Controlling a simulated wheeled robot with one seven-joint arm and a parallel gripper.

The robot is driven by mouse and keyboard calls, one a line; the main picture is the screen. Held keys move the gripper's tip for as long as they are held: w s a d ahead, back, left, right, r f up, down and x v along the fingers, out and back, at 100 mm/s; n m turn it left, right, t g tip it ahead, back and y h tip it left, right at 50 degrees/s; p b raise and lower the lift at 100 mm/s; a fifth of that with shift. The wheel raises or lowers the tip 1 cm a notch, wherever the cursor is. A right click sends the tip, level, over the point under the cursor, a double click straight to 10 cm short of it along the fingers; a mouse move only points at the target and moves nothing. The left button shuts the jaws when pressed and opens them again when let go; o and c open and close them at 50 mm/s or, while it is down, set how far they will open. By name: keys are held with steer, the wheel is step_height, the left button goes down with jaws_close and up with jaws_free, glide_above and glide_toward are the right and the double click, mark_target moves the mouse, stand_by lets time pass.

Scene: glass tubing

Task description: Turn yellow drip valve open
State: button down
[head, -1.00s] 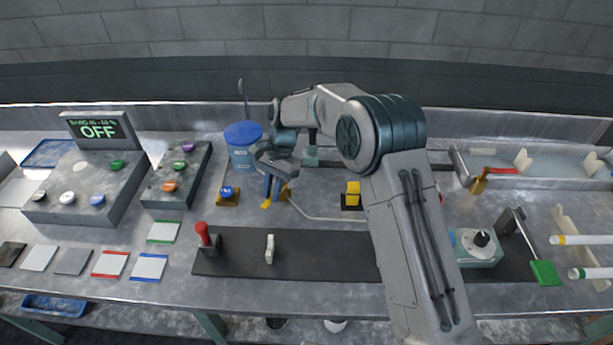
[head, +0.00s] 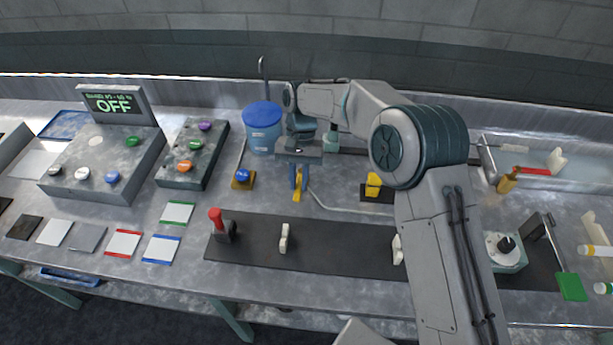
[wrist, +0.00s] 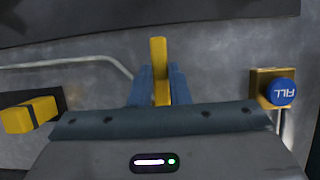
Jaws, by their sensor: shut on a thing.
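The yellow valve lever (head: 297,195) stands near the back middle of the bench, by a thin bent pipe. My gripper (head: 298,179) points down over it, with its blue fingers shut on the lever. In the wrist view the yellow lever (wrist: 159,62) sticks out between the two blue fingers of my gripper (wrist: 160,86). The valve's body and base are hidden under the gripper. In the head view the lever's end points toward the bench's front edge.
A blue FILL button (wrist: 282,92) on a yellow base is close beside the gripper. A yellow block (head: 373,181) on a black base is on the other side. A blue-lidded container (head: 263,130) stands behind. A dark mat (head: 325,248) lies in front.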

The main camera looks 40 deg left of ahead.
steer(key=shift+a+r, duration=0.1)
steer(key=c, duration=1.4)
jaws_free()
steer(key=shift+o, duration=0.2)
steer(key=v, duration=1.3)
steer(key=shift+r, duration=0.3)
steer(key=shift+w, duration=0.1)
